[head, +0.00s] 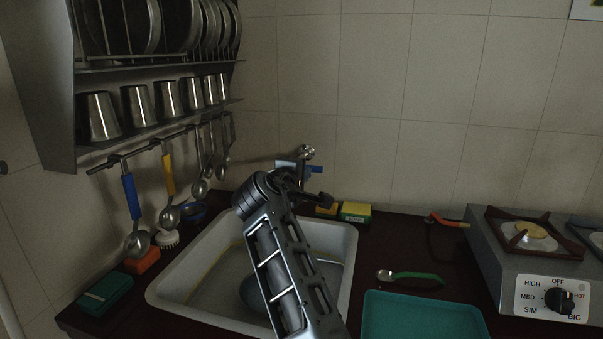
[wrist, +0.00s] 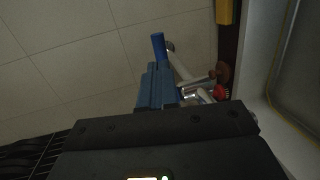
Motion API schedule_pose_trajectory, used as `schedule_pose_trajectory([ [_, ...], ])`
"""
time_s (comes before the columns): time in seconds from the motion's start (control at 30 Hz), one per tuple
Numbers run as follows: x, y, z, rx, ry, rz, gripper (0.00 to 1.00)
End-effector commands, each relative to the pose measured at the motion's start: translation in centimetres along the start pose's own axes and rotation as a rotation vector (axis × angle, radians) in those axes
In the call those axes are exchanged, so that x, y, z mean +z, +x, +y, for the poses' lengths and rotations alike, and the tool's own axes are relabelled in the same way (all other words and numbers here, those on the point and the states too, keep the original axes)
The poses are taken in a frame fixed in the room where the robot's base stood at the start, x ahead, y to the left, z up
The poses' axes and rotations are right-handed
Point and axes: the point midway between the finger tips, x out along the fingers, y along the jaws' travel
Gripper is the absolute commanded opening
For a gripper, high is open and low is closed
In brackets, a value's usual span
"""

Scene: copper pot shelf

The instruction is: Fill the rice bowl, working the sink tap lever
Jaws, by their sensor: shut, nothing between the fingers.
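In the wrist view the blue lever (wrist: 158,45) stands just beyond my fingertips. My gripper (wrist: 156,72) is shut and empty, close to the lever; I cannot tell whether they touch. In the head view my gripper (head: 284,164) is at the tap, partly hidden by my arm. A dark rounded bowl (head: 250,292), likely the rice bowl, sits in the sink, largely hidden by my arm. Its contents and any water stream are not visible.
A rack of plates, steel cups (head: 140,106) and hanging ladles (head: 138,241) is on the left. Sponges (head: 355,211) lie behind the sink. A teal tray (head: 425,318), green-handled spoon (head: 412,276) and stove (head: 535,265) are to the right.

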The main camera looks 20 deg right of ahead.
Motion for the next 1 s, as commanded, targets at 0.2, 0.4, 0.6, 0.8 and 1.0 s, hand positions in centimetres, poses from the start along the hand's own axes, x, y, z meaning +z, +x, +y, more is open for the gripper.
schedule_pose_trajectory([
  [0.2,0.2,-2.0,0.0,0.001,0.001,0.001,0.0],
  [0.4,0.4,-4.9,0.0,0.002,0.001,0.003,0.0],
  [0.6,0.8,-8.1,0.0,0.001,0.001,0.002,0.0],
  [0.8,1.0,-9.8,0.1,0.001,0.0,0.0,0.0],
  [1.0,1.0,-10.1,0.2,0.0,0.0,0.0,0.0],
])
